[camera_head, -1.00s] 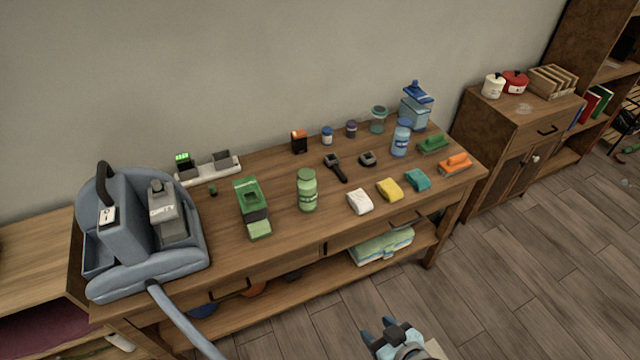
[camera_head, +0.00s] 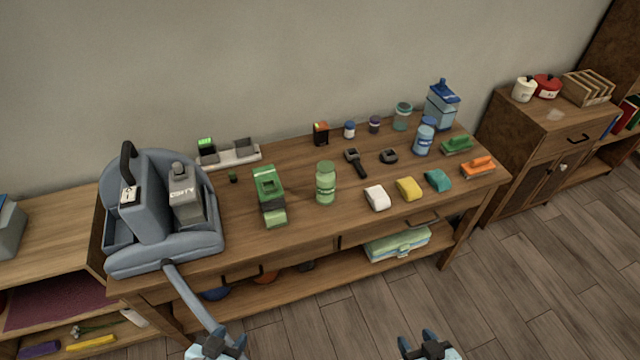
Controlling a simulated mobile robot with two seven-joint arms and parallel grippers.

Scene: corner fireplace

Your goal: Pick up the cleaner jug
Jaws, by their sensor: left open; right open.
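A light blue jug (camera_head: 440,110) with a dark blue top stands upright at the back right of the wooden table; it looks like the cleaner jug, though I cannot read a label. A blue bottle (camera_head: 424,138) stands just in front of it and overlaps its lower left edge. My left gripper (camera_head: 215,346) is open and empty at the bottom edge, in front of the table's left part. My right gripper (camera_head: 428,347) is open and empty at the bottom edge, well short of the table. Neither touches anything.
A grey hose (camera_head: 185,295) hangs down near my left gripper. A cabinet (camera_head: 535,130) stands right; the floor in front is clear.

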